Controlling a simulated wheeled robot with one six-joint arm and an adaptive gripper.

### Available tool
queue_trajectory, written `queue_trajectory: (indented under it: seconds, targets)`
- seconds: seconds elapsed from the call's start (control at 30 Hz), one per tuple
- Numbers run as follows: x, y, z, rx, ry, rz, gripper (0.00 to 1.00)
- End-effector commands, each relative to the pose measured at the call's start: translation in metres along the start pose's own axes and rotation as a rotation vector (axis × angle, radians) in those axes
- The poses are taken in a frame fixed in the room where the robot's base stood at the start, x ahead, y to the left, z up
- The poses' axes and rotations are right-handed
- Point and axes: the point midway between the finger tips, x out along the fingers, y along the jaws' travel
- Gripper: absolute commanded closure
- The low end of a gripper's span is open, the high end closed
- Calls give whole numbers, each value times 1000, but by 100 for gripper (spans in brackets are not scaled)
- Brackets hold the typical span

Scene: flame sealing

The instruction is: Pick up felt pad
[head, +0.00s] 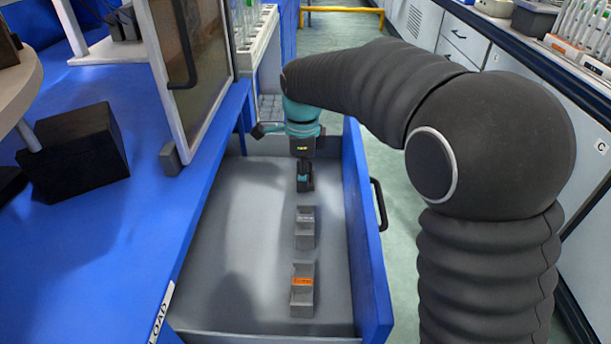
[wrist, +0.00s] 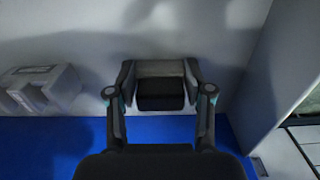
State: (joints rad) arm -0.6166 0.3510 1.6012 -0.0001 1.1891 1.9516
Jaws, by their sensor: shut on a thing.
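My gripper (head: 304,188) points down into the open drawer. In the wrist view my gripper (wrist: 160,80) has its two fingers on either side of a small dark block, which I take as the felt pad (wrist: 161,102). The fingers are shut on it. A lighter grey piece (wrist: 160,68) shows just beyond the dark pad, between the fingertips; I cannot tell whether it is part of the pad or a holder. In the head view the pad is hard to tell apart from the dark fingers.
The drawer (head: 235,230) has a grey floor and blue walls. A grey holder (head: 305,240) and another with an orange label (head: 302,298) stand nearer in line with my gripper. The drawer's left side is clear. A black box (head: 75,150) sits on the blue bench.

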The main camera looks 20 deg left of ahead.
Motion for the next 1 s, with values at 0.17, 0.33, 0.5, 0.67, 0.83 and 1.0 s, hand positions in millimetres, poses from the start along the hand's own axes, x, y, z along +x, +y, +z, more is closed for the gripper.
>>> queue_trajectory:
  seconds: [0.17,0.33,0.5,0.67,0.83,1.0]
  targets:
    - [-4,0,0,0,0,0,84]
    - [-27,0,0,0,-1,-2,84]
    - [-60,-1,0,0,-2,-4,84]
    - [-85,0,0,0,-1,-2,84]
    - [-98,0,0,0,0,-1,84]
    - [-100,0,0,0,0,0,84]
